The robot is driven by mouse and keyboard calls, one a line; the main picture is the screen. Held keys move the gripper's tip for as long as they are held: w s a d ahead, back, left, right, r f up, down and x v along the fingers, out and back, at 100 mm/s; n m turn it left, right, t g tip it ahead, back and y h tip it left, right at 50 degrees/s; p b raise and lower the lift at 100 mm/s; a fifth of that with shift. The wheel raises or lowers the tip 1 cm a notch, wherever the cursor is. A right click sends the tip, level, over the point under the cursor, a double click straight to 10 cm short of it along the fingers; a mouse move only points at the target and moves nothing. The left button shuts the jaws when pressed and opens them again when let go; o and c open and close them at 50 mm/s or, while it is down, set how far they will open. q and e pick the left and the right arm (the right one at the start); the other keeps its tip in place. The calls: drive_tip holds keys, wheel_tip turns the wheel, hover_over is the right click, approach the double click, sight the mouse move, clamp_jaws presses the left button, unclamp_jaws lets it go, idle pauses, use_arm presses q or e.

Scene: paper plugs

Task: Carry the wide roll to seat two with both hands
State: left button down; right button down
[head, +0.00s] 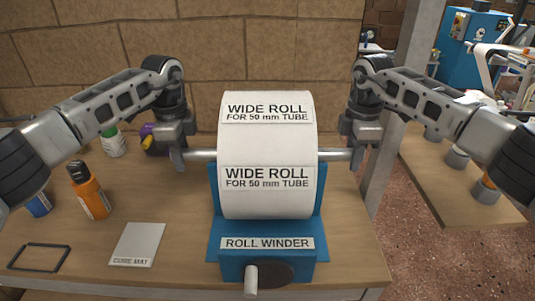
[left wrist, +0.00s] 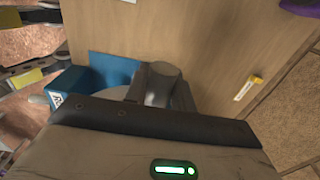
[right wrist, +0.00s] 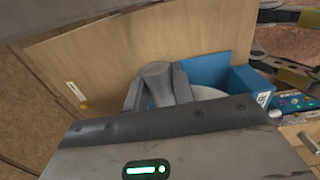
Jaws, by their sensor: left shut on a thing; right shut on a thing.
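The wide roll (head: 267,150) is a large white cylinder with black "WIDE ROLL FOR 50 mm TUBE" labels. It sits level at the blue roll winder (head: 225,248), with a grey metal bar (head: 203,155) sticking out at both sides. My left gripper (head: 180,157) is shut on the bar's left end, and my right gripper (head: 356,156) on its right end. The bar's end shows between the fingers in the left wrist view (left wrist: 162,82) and the right wrist view (right wrist: 157,82). I cannot tell whether the roll still touches the winder. No seat is labelled in view.
An orange bottle (head: 88,190), a green-capped white bottle (head: 113,142), a grey core mat (head: 137,245) and a black frame (head: 38,258) are on the table's left. A post (head: 382,165) stands right of the table. Beyond it, a wooden bench (head: 425,175) carries several grey-topped cylinders.

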idle(0.5)
use_arm(q)
drive_tip(key=shift+w+r, duration=0.1)
drive_tip(key=shift+r, duration=0.2)
use_arm(e)
drive_tip(key=shift+w+r, duration=0.1)
drive_tip(key=shift+r, duration=0.2)
